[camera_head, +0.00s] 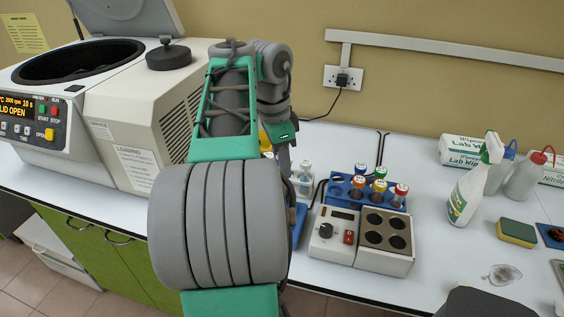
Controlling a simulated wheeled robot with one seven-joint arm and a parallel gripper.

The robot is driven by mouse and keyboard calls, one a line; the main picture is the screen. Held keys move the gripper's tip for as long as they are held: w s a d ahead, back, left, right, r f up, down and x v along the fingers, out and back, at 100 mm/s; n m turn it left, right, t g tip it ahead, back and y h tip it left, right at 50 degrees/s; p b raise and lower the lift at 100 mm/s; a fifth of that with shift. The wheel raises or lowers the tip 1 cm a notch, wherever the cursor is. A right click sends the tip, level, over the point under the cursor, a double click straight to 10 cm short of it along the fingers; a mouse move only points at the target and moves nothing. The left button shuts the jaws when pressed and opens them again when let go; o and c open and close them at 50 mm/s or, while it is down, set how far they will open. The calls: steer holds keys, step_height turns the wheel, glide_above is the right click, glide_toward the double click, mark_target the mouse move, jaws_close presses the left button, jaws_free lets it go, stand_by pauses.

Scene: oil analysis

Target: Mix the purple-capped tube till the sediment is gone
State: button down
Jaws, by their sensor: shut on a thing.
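My gripper (284,157) shows only in part, below my green wrist and behind my arm. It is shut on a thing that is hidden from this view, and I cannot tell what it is. A blue tube rack (338,188) stands on the bench right of my gripper and holds several tubes with coloured caps. A blue cap (361,168), yellow caps and a red cap (402,189) show there. I make out no clearly purple cap.
A grey device (340,250) with a knob and dark round wells stands before the rack. A centrifuge (150,110), lid open, stands left. A spray bottle (470,192), a wash bottle (525,178) and a sponge (517,232) are right. A small bottle (305,175) stands beside my gripper.

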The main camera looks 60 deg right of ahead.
step_height(320, 180, up, 7)
steer(key=p, duration=0.6)
steer(key=shift+r, duration=0.15)
